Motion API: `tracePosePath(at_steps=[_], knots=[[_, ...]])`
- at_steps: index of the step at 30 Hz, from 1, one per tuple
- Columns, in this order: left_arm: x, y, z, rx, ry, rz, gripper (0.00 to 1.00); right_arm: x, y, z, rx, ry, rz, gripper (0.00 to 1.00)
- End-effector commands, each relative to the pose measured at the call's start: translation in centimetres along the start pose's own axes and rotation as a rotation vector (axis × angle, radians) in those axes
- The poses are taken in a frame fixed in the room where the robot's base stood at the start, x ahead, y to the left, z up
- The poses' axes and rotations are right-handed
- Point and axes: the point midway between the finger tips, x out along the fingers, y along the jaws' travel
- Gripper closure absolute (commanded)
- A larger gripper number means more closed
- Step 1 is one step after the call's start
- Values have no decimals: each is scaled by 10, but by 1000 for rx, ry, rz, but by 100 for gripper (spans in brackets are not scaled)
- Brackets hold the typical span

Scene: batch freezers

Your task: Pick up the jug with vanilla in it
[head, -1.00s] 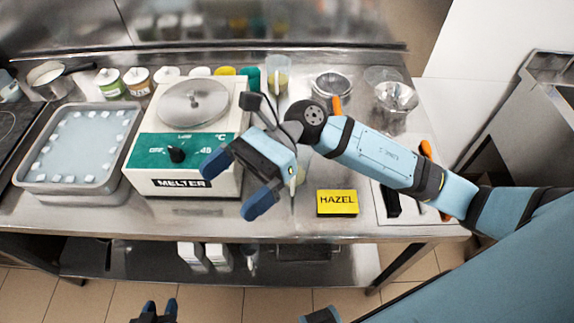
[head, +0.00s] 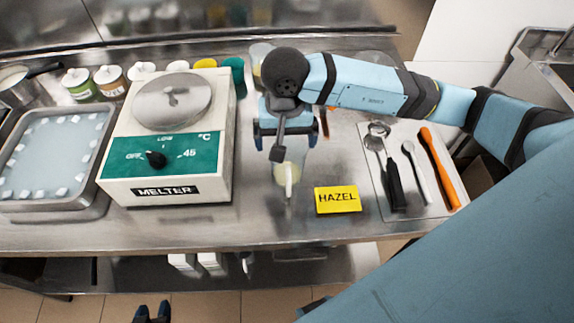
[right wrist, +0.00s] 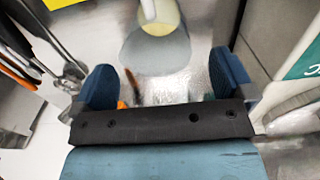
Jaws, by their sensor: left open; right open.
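A clear jug with pale yellow contents (head: 288,176) stands on the steel counter, its handle toward the front edge. My right gripper (head: 285,138) is open and empty just behind and above it, hiding its back part. In the right wrist view, the jug (right wrist: 158,20) shows at the top, beyond the open fingers (right wrist: 165,82). Another clear jug (head: 260,52) with yellowish contents stands at the back, partly hidden by my right arm. No vanilla label is readable on either jug. My left gripper (head: 151,312) is open and empty at the bottom edge, below the counter.
A yellow HAZEL sign (head: 337,200) lies right of the front jug. The melter (head: 165,150) stands to its left, with a tray (head: 55,200) beyond. A mat with tools (head: 440,200) lies at the right. Several tubs line the back. Counter between melter and jug is clear.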

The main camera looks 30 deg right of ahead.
Motion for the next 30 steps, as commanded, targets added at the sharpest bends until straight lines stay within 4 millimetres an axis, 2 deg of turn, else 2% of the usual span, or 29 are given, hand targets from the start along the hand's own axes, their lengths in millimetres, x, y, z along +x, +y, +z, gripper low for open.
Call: tracePosePath(at_steps=[8,16,25,26,30], knots=[[-2,0,-2,3,-2,0,57,21,1,3,1,-4,0,0],[-5,0,-5,10,0,-1,57,58,3,8,2,-3,-1,0],[-4,0,-2,13,-5,-1,57,64,3,7,1,0,-2,0],[-4,0,-2,13,-5,-1,57,64,3,7,1,0,-2,5],[-4,0,-3,13,-2,-1,57,64,3,7,1,0,-2,37]])
